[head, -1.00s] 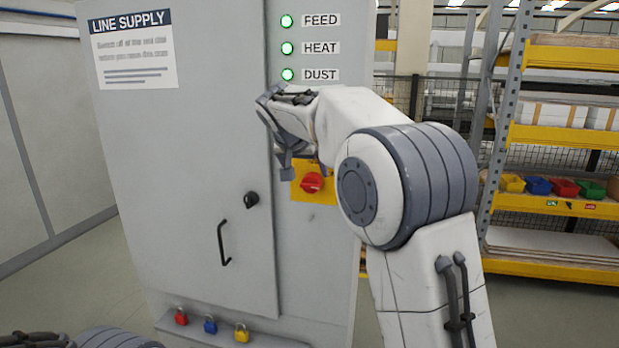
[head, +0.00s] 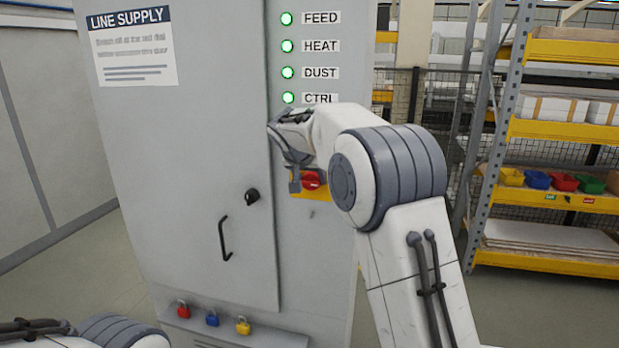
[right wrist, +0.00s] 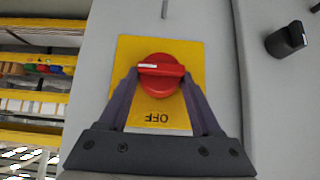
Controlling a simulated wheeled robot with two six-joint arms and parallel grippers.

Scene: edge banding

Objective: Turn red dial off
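The red dial (head: 311,179) sits on a yellow plate (head: 312,194) on the grey cabinet front, partly hidden by my right gripper (head: 297,182) in the head view. In the right wrist view the red dial (right wrist: 160,74) has its handle bar lying crosswise, white mark at the left end. The word OFF shows upside down on the yellow plate (right wrist: 150,52), below the dial. My right gripper (right wrist: 159,76) is open, one finger at each side of the dial; I cannot tell whether they touch it. My left gripper is out of view.
The cabinet (head: 190,150) has a black handle (head: 225,240), a black lock knob (head: 252,195) and several lit green lamps. Several padlocks hang low on the front. A yellow-beamed shelf rack (head: 555,130) stands at the right.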

